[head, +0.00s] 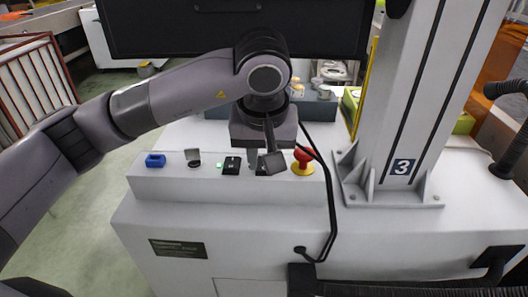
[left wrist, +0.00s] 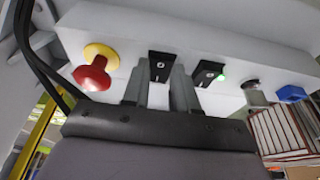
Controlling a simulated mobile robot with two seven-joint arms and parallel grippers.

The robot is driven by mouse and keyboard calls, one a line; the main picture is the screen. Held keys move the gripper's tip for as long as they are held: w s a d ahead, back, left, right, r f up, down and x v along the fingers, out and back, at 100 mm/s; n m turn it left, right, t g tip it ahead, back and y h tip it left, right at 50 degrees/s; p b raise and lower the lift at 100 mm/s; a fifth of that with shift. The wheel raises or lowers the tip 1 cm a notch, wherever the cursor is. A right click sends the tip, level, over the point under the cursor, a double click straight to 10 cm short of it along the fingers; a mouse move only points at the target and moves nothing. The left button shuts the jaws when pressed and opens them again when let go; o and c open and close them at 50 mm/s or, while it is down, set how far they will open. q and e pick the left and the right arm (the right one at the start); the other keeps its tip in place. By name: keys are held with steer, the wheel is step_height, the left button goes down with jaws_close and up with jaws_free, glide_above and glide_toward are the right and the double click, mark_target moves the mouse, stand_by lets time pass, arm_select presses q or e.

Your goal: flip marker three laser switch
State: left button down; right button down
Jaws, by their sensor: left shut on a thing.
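The grey post (head: 408,110) carries a "3" label (head: 402,167) and stands on the white cabinet to the right of the switch panel (head: 150,185). The other black switch (left wrist: 160,65) is next to the red knob. My left gripper (head: 264,161) points down at it, with its fingers (left wrist: 158,93) on either side, shut on it. The fingers partly hide this switch in the head view. My right gripper is not in view.
A red mushroom button (head: 304,156) on a yellow base is close to the right of my left gripper. A black cable (head: 331,200) loops down the cabinet there. A small metal-coloured switch (head: 193,158) and a blue connector (head: 155,160) sit at the panel's left.

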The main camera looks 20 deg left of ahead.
mark_target(264, 170)
arm_select(q)
steer(key=shift+w+a+r+g+h+p, duration=0.15)
steer(key=shift+w+g+h+p, duration=0.15)
steer(key=shift+g+p, duration=0.4)
steer(key=c, duration=0.9)
jaws_free()
steer(key=r, duration=0.4)
steer(key=s+r, duration=0.1)
steer(key=r, duration=0.2)
steer(key=shift+d, duration=0.2)
